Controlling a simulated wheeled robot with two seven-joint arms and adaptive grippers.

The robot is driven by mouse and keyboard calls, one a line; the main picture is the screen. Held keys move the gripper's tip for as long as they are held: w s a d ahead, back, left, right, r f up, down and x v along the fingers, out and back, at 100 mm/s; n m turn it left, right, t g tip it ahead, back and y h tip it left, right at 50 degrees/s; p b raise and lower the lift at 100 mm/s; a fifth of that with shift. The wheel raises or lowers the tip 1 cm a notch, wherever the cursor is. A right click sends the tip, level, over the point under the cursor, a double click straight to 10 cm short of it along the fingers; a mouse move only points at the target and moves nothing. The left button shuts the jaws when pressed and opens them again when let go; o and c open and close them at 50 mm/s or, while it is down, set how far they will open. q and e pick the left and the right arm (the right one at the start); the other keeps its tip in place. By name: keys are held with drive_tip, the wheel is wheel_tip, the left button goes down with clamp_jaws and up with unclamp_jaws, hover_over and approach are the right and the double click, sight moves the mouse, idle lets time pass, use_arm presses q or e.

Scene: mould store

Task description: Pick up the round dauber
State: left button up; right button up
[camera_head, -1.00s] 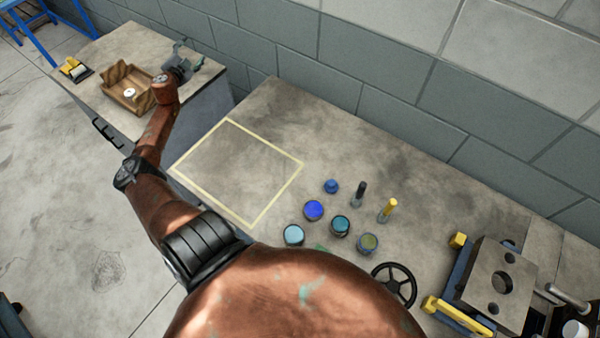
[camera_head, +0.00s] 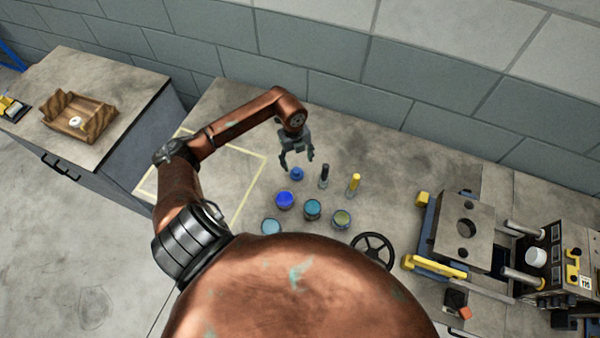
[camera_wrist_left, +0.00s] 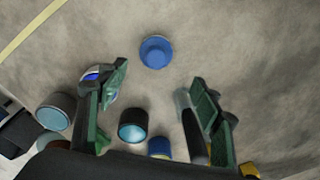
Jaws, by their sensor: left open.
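The round dauber appears to be the small blue round piece with a knob on top (camera_head: 296,174), standing on the bench just below my left gripper (camera_head: 297,160) in the head view. In the left wrist view the blue dauber (camera_wrist_left: 156,52) lies ahead of the fingertips and between their lines. My left gripper (camera_wrist_left: 158,88) is open and empty there, and no finger seems to touch the dauber. My right gripper is not in view.
Close by stand a dark-handled tool (camera_head: 324,175), a yellow-handled tool (camera_head: 353,184) and several paint pots, including a blue one (camera_head: 284,200) and a teal one (camera_head: 312,209). A black handwheel (camera_head: 372,252) and mould press (camera_head: 465,225) are right. The taped square (camera_head: 238,205) looks empty.

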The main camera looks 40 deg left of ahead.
sight(297, 170)
use_arm(q)
drive_tip(key=shift+s+y, duration=0.15)
drive_tip(key=shift+y, duration=0.15)
drive_tip(key=shift+s+f, duration=0.1)
drive_tip(key=shift+f, duration=0.3)
wheel_tip(297, 170, down, 7)
drive_tip(key=shift+a+f, duration=0.1)
drive_tip(key=shift+a, duration=0.05)
drive_tip(key=c, duration=1.3)
